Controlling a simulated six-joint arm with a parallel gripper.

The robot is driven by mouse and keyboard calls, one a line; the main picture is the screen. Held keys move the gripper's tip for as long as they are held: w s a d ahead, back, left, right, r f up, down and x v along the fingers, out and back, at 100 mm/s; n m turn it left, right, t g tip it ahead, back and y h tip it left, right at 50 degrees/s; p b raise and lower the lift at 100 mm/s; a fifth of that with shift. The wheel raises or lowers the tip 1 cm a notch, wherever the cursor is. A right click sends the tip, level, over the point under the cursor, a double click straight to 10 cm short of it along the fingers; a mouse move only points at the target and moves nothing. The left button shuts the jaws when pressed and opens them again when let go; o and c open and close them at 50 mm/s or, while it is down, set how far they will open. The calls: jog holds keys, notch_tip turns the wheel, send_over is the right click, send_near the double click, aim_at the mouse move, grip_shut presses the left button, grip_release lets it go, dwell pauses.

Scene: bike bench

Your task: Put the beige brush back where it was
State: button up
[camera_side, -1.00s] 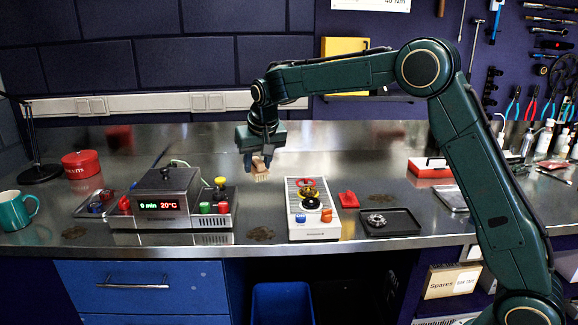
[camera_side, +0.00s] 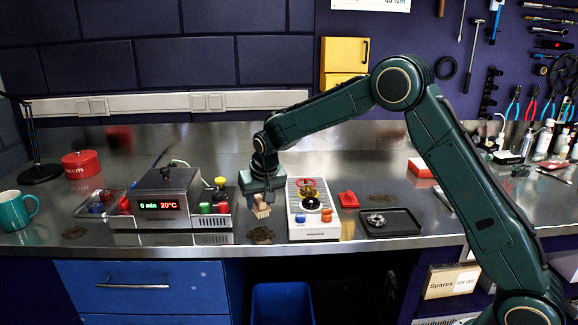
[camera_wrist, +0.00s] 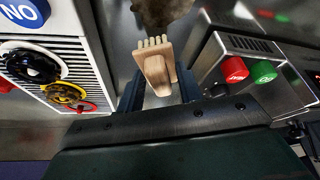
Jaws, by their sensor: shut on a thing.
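The beige brush (camera_side: 261,208) is held in my gripper (camera_side: 262,194), bristles pointing down. In the wrist view the brush (camera_wrist: 156,70) sits between the two dark fingers of my gripper (camera_wrist: 158,90), with its pale bristles toward the top of the picture. My gripper is shut on it. It is over the gap between the heater box and the white switch panel. A dark stain (camera_side: 261,235) lies on the metal bench just in front of the brush; it also shows in the wrist view (camera_wrist: 160,12). Whether the bristles touch the bench I cannot tell.
The white panel (camera_side: 314,231) with its knobs stands close on the right. The heater box (camera_side: 166,206) with red and green buttons (camera_side: 214,208) stands close on the left. Farther right are a red block (camera_side: 348,200) and a black tray (camera_side: 391,229).

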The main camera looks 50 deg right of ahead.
aim_at(260, 210)
jog(key=shift+f, duration=1.65)
jog(key=shift+f, duration=0.15)
jog(key=o, duration=1)
jog(key=v, duration=1.2)
jog(key=shift+s+r, duration=0.1)
jog(key=shift+r, duration=0.1)
